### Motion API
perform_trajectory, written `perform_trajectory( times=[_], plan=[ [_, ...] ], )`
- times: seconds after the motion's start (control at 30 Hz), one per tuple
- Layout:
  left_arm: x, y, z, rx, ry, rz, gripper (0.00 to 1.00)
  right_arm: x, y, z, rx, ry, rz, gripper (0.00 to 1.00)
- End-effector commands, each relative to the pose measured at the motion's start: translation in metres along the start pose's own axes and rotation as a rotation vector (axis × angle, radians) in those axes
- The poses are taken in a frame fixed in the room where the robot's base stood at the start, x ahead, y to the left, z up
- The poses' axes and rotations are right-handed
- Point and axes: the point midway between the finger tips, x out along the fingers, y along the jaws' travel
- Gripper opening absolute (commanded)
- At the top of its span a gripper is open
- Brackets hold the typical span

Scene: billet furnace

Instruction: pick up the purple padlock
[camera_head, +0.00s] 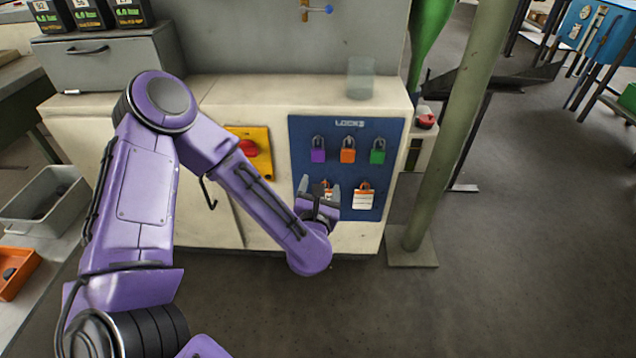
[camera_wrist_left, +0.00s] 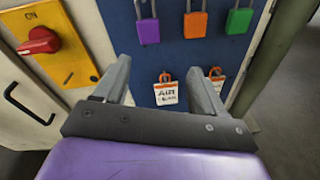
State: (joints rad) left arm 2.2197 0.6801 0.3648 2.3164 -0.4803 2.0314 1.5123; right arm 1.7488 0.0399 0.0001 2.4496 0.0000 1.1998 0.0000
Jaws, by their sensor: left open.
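The purple padlock (camera_head: 318,154) hangs by its shackle on the blue lock board (camera_head: 300,128), at the left of a row of three. It also shows at the top of the left wrist view (camera_wrist_left: 148,31). My left gripper (camera_head: 319,188) is open and empty in front of the board, below the purple padlock and apart from it. In the left wrist view its two fingers (camera_wrist_left: 162,76) point toward the board, with a white tag between them. My right gripper is not in view.
An orange padlock (camera_head: 348,154) and a green padlock (camera_head: 377,155) hang right of the purple one. White tags with orange hooks (camera_head: 364,197) hang below. A red rotary switch (camera_head: 249,147) sits on a yellow plate at left. A green post (camera_head: 446,140) stands at right.

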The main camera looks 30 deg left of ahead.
Motion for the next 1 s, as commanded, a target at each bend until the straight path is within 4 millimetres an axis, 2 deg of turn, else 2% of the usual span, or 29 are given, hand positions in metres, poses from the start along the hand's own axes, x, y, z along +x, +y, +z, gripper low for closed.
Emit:
perform_trajectory(
  times=[0.03,0.1,0.17,0.3,0.47,0.7,0.8,1.0],
  plan=[
    [0.008,0.004,-0.001,-0.133,-0.033,0.040,0.70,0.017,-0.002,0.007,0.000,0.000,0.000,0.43],
    [0.013,0.011,0.010,-0.250,-0.061,0.071,0.70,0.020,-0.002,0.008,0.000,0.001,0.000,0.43],
    [0.021,0.014,0.016,-0.295,-0.072,0.082,0.70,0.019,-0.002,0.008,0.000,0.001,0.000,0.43],
    [0.048,0.017,0.020,-0.299,-0.073,0.083,0.70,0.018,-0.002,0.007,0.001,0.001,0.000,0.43],
    [0.067,0.017,0.020,-0.294,-0.072,0.079,0.70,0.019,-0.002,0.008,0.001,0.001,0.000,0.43],
    [0.108,0.020,0.018,-0.291,-0.070,0.079,0.70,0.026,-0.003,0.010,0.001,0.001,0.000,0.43],
    [0.117,0.021,0.020,-0.292,-0.070,0.076,0.70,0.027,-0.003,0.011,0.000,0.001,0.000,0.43],
    [0.117,0.021,0.020,-0.291,-0.069,0.075,0.70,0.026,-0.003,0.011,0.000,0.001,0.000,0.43]
  ],
)
